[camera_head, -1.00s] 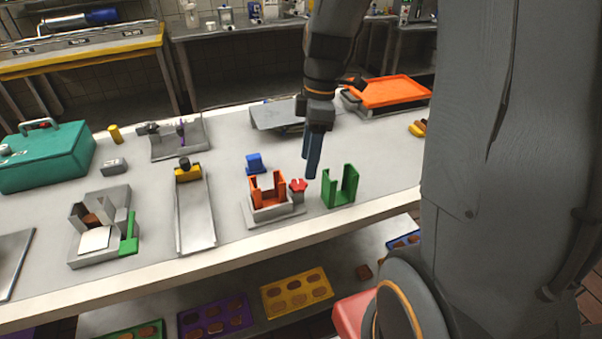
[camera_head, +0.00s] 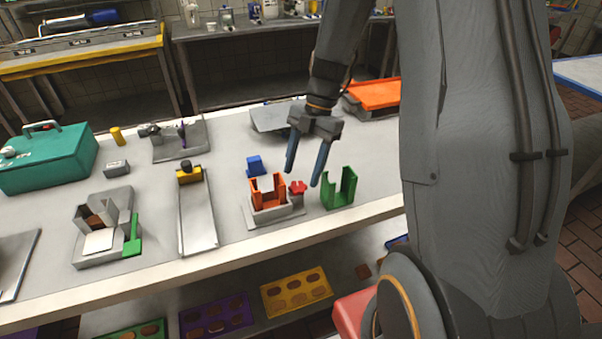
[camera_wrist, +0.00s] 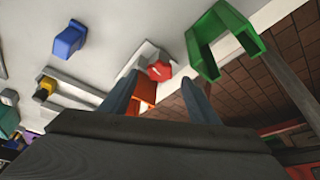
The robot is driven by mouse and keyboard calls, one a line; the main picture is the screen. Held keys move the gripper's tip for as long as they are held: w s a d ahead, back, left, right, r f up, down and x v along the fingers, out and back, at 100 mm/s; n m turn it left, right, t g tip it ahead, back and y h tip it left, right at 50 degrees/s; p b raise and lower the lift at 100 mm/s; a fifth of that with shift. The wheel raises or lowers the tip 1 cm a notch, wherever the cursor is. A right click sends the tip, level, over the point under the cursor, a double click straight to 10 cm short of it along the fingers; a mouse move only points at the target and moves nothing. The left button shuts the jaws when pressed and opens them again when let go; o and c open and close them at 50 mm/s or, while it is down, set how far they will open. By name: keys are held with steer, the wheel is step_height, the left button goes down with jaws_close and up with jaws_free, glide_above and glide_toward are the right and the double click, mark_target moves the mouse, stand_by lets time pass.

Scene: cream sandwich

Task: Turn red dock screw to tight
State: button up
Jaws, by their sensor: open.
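The red dock screw (camera_head: 298,188) is a small red knob on a grey block at the right side of the dock. The dock (camera_head: 262,217) is a grey base on the table with an orange U-shaped holder (camera_head: 256,196) in it. My gripper (camera_head: 303,178) is open, its two blue-grey fingers spread and pointing down around and above the screw, apparently not touching it. In the wrist view the red screw (camera_wrist: 159,71) shows beyond and between the fingertips (camera_wrist: 160,80), and the orange holder (camera_wrist: 148,92) is partly hidden by a finger.
A green U-shaped holder (camera_head: 340,188) stands close to the right of my gripper. A blue block (camera_head: 256,165) stands behind the dock. A grey track with a yellow piece (camera_head: 189,174) lies to the left. The table's front edge (camera_head: 230,257) is near.

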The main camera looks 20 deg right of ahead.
mark_target(298, 189)
steer(key=shift+x, duration=1.25)
steer(key=c, duration=1)
steer(key=shift+c, duration=0.2)
